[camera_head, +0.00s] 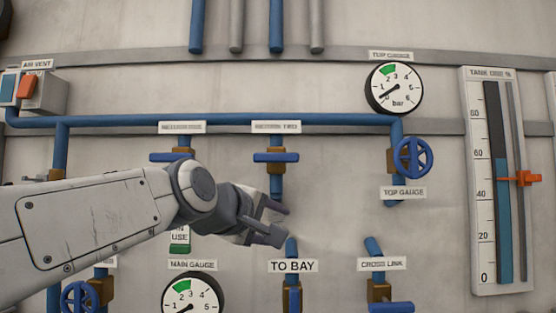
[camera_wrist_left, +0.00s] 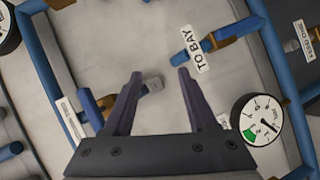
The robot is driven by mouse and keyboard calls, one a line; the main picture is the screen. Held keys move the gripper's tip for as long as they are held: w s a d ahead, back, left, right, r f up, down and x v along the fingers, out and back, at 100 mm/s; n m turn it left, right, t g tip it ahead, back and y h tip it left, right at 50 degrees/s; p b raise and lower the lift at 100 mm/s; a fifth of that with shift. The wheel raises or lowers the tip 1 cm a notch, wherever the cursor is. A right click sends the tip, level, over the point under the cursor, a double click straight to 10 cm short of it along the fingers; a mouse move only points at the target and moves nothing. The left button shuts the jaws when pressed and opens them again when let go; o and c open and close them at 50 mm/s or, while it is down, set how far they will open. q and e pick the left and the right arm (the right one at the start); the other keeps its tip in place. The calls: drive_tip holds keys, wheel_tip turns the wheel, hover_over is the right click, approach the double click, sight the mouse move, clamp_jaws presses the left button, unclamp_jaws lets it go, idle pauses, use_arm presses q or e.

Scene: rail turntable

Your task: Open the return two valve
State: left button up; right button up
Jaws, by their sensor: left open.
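The return two valve (camera_head: 276,157) has a blue bar handle lying level, across its vertical blue pipe, with a brown body behind it. Its label (camera_head: 276,127) is just above. My left gripper (camera_head: 276,223) is open and empty, below the valve and in front of the lower pipe end. In the left wrist view my left gripper (camera_wrist_left: 160,76) has its two fingers apart, with a grey pipe end between them in the picture. The valve's blue handle (camera_wrist_left: 88,110) shows there left of the fingers, apart from them. My right gripper is out of view.
A similar valve (camera_head: 172,157) stands close on the left, partly behind my arm. Below are the TO BAY pipe (camera_head: 291,247) and the cross link valve (camera_head: 379,291). A top gauge (camera_head: 394,88) and round blue handwheel (camera_head: 412,158) are to the right. Bare wall lies between.

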sight(274, 156)
use_arm(q)
drive_tip(key=w+a+r+n+t+p, duration=0.1)
drive_tip(key=a+r+n+t, duration=0.3)
drive_tip(key=r, duration=0.9)
drive_tip(key=p+x, duration=0.4)
drive_tip(key=x, duration=0.6)
drive_tip(key=shift+s+d+p, duration=0.1)
drive_tip(key=shift+p, duration=0.25)
drive_tip(key=shift+w+d, duration=0.15)
drive_tip(key=shift+w, duration=0.2)
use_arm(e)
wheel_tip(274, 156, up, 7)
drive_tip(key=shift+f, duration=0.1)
use_arm(q)
drive_tip(key=shift+f, duration=0.1)
clamp_jaws()
